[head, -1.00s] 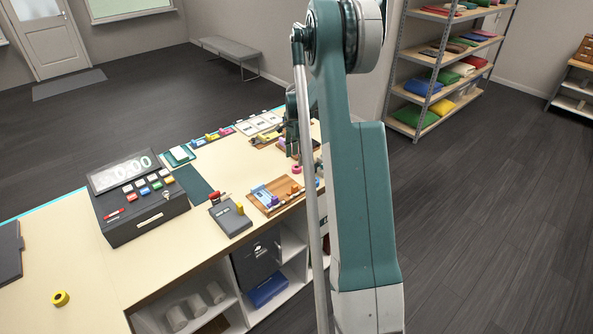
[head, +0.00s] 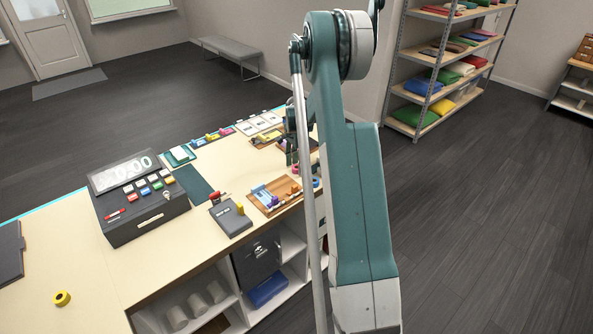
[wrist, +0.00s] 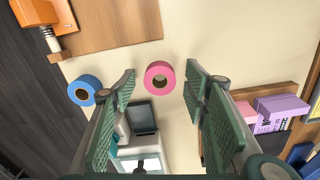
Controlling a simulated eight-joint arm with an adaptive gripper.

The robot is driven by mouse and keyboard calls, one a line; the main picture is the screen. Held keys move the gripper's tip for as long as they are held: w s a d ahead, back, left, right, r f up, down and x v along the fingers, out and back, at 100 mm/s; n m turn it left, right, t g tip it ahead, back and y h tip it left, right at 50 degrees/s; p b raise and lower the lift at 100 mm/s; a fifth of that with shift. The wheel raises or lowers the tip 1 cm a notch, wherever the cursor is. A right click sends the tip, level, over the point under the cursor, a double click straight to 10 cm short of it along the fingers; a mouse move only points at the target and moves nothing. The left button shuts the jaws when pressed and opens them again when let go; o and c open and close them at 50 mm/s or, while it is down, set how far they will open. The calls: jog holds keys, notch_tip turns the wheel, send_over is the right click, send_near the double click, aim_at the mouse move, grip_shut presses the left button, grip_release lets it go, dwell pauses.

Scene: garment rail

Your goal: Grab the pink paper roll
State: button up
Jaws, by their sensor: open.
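In the head view a bit of the pink roll (head: 295,169) shows beside my arm. My gripper (head: 291,150) is there over the right end of the counter, partly hidden by my arm links.
A blue roll (wrist: 84,90) lies left of the left finger. A wooden tray with purple blocks (wrist: 280,108) is on the right. A wooden board (wrist: 115,22) is at the top. The cash register (head: 140,200) stands farther left on the counter.

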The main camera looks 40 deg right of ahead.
aim_at(297, 167)
dwell(0.3)
jog(key=c, duration=0.9)
jog(key=shift+r+b, duration=0.35)
jog(key=shift+r, duration=4.65)
